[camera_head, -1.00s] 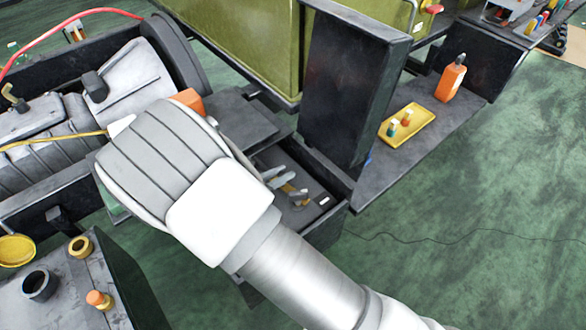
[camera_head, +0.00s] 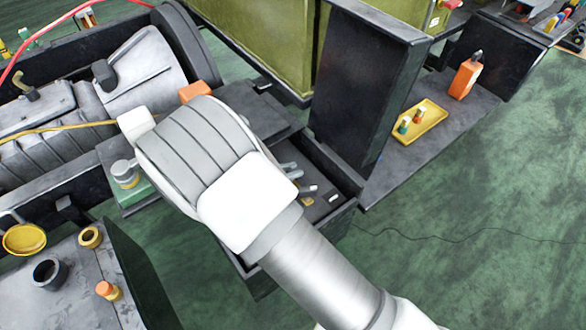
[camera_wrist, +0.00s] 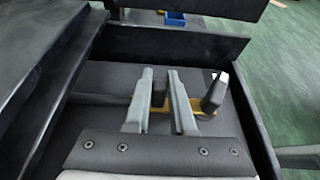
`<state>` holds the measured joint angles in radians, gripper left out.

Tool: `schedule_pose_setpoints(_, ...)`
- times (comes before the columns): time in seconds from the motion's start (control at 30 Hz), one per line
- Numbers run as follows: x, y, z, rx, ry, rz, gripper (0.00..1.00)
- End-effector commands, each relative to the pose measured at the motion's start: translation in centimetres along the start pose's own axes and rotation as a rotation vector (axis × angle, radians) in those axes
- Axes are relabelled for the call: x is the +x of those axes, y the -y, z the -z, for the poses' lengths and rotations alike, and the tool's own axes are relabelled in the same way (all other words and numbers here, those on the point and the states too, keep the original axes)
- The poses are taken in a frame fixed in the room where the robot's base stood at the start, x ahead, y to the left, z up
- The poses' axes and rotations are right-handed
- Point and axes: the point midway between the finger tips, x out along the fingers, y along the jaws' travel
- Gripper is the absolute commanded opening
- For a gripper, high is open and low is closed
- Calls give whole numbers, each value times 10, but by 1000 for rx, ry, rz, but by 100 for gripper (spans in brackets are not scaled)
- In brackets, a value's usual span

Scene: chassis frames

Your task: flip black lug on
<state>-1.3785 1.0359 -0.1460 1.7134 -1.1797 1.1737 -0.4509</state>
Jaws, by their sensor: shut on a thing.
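My gripper (camera_wrist: 158,98) reaches into a dark open drawer (camera_wrist: 275,150), its two grey fingers spread around a yellow part (camera_wrist: 157,103). The yellow part runs behind the right finger to a short upright black lug (camera_wrist: 214,94) with a pale top, just right of that finger.
A tall dark panel (camera_head: 365,85) stands behind the drawer. To its right a yellow tray (camera_head: 432,128) and an orange bottle (camera_head: 465,80) sit on a dark shelf. A grey engine-like assembly (camera_head: 60,130) stands left.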

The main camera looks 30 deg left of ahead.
Motion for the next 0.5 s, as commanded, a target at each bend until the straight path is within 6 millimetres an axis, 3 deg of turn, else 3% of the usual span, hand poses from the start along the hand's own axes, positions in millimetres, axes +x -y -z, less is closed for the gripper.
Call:
schedule_pose_setpoints(0.1, -1, -1, 0, 2, -2, -3, 0)
schedule_pose_setpoints(0.13, -1, -1, 0, 2, -2, -3, 26)
schedule_pose_setpoints(0.27, -1, -1, 0, 1, -2, -3, 50)
schedule_pose_setpoints(0.5, 0, 0, 0, 0, -1, -1, 52)
